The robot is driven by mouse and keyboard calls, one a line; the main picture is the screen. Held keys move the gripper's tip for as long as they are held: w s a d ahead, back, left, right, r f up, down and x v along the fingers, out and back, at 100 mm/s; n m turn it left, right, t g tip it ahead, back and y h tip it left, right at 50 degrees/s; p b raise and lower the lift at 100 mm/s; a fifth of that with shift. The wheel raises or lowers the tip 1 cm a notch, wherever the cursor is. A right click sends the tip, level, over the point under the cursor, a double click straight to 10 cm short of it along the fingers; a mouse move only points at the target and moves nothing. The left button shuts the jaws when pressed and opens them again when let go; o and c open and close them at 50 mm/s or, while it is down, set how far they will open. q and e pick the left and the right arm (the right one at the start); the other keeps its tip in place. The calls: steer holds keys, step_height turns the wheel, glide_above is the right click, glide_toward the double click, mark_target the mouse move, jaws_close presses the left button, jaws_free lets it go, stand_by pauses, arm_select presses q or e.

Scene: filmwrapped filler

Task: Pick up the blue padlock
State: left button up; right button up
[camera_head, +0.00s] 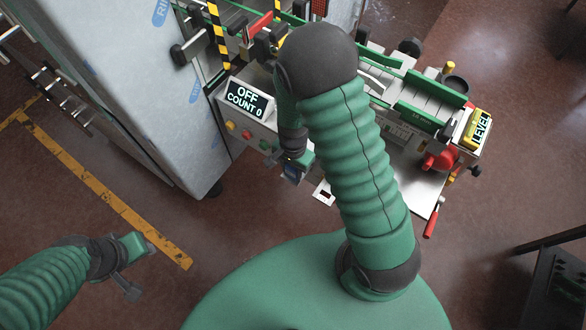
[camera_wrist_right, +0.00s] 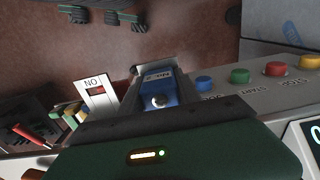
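The blue padlock (camera_wrist_right: 160,92) shows in the right wrist view, straight ahead of my right gripper, at the edge of the machine's control panel. Grey parts stand along its left side and behind it; I cannot tell which are finger and which are lock. In the head view my right gripper (camera_head: 295,170) is at the panel's front, with a small blue patch at its fingers. Whether the fingers are shut on the padlock cannot be told. My left gripper (camera_head: 139,268) is far off at the lower left, empty, with its fingers apart.
The control panel (camera_head: 253,129) carries a screen reading OFF COUNT 0 and coloured buttons (camera_wrist_right: 240,76). A white card (camera_wrist_right: 96,91) is left of the padlock. A tall metal cabinet (camera_head: 130,80) stands left. A red-handled lever (camera_head: 431,222) is right. Floor is clear below the left gripper.

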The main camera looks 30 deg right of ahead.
jaws_close()
